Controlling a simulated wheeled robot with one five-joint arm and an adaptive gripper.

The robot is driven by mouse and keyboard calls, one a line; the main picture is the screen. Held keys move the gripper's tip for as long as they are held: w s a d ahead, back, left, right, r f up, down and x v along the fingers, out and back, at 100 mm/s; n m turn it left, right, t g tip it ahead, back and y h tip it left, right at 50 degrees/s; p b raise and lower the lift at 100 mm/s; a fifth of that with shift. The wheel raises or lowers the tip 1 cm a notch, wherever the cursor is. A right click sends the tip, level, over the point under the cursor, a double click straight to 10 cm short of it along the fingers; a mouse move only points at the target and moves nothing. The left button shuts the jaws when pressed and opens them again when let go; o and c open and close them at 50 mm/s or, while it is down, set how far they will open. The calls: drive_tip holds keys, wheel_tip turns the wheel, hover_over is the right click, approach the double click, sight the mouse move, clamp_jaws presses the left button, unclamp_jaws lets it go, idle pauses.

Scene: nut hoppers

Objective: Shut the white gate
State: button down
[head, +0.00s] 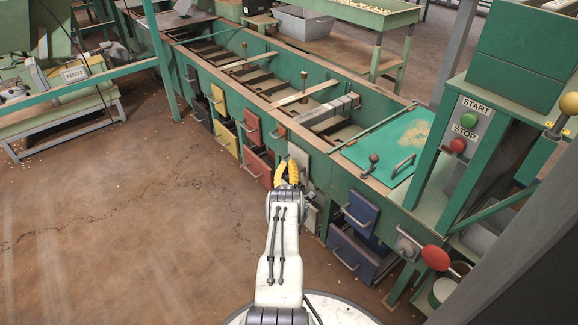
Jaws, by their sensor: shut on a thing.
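The white gate (299,156) is a pale panel on the front of the long green hopper bench, between the red and blue gates. My gripper (288,169), with yellow fingers, is at the white gate's front lower left. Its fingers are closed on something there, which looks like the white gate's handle. The fingers hide the handle, and my arm covers part of the area below. Another pale panel (309,214) shows lower down, partly behind my arm. I cannot tell how far the white gate stands open.
Red gates (253,126) and yellow gates (226,138) are to the left; a blue gate (360,213) is to the right. A lever with a red knob (435,257) and a START/STOP post (466,125) stand at right. The floor (120,230) at left is clear.

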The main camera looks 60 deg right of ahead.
drive_tip(key=shift+d+r, duration=0.2)
drive_tip(key=shift+r, duration=0.05)
drive_tip(key=c, duration=1.6)
unclamp_jaws()
drive_tip(key=shift+s, duration=0.1)
drive_tip(key=o, duration=0.4)
drive_tip(key=shift+f, duration=0.15)
drive_tip(key=shift+s+a+f, duration=0.15)
drive_tip(key=shift+a+f, duration=0.15)
drive_tip(key=shift+a, duration=0.1)
drive_tip(key=shift+v, duration=3.3)
drive_tip(key=shift+r, duration=0.15)
